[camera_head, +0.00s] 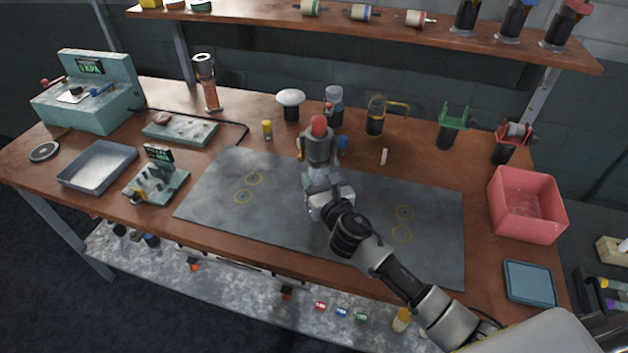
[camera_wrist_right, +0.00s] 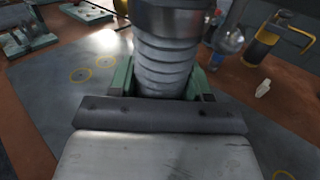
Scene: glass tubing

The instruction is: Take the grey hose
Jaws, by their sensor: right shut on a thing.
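The grey hose (camera_wrist_right: 168,65) shows in the right wrist view as a ribbed grey piece with a wider smooth grey collar above it. My right gripper (camera_wrist_right: 165,85) is shut on it, with green fingers on both sides. In the head view the held grey piece (camera_head: 319,148) is upright, with a red top, over the back part of the dark mat. The gripper (camera_head: 318,180) is just below it. The fingers' inner faces and the hose's lower end are hidden. My left gripper is not in view.
Behind the held piece stand a clear bottle (camera_head: 334,108), a yellow-handled lantern-like item (camera_head: 375,115) and a white-topped knob (camera_head: 290,99). A pink bin (camera_head: 527,205) stands at right, a grey tray (camera_head: 97,167) at left. The dark mat (camera_head: 270,215) is largely clear.

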